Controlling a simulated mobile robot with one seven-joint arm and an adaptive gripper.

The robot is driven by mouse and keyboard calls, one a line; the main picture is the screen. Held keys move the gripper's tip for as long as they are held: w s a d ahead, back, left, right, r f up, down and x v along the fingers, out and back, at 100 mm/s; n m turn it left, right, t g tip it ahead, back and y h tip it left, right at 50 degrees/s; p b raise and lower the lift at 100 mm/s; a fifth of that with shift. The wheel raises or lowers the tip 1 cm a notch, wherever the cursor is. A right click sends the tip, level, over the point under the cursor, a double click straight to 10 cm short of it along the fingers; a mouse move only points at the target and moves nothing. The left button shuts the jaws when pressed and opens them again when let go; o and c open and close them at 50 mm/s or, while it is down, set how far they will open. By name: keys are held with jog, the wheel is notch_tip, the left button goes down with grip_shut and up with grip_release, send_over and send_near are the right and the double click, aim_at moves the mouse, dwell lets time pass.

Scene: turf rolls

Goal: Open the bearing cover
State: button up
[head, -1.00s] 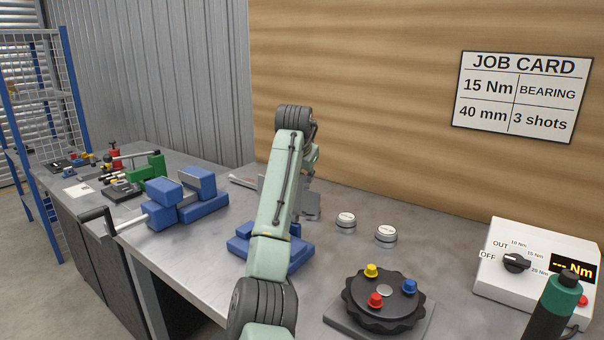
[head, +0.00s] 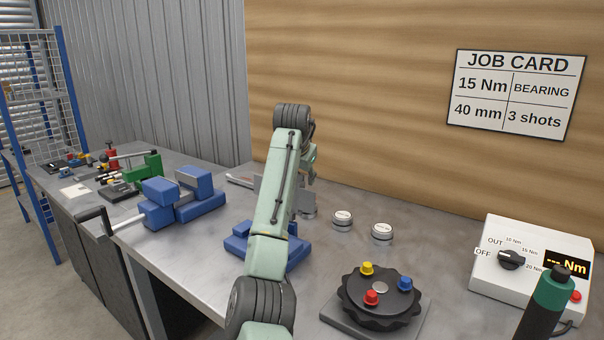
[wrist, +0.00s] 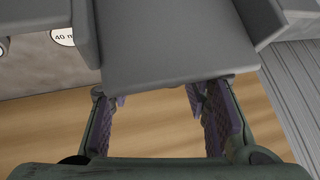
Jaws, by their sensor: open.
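A grey plate-like part, which looks like the bearing cover (head: 259,188), shows on both sides of my arm in the head view, above a blue base (head: 238,246). My arm hides much of both. In the wrist view a broad grey plate (wrist: 165,50) fills the top middle, its near edge by my fingertips. My gripper (wrist: 160,98) is open, with its two purple-grey fingers apart on either side below that edge. I cannot tell whether they touch the plate. In the head view the fingers are mostly hidden behind my arm.
Two round silver discs (head: 342,220) stand right of the arm. A black knobbed turntable (head: 352,297) with coloured caps is nearer. A control box (head: 490,262) and a green-black tool (head: 548,300) are at right. A blue vise (head: 200,208) stands left.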

jog(key=v, duration=1.1)
jog(key=shift+s+r, duration=0.2)
jog(key=shift+r, duration=0.15)
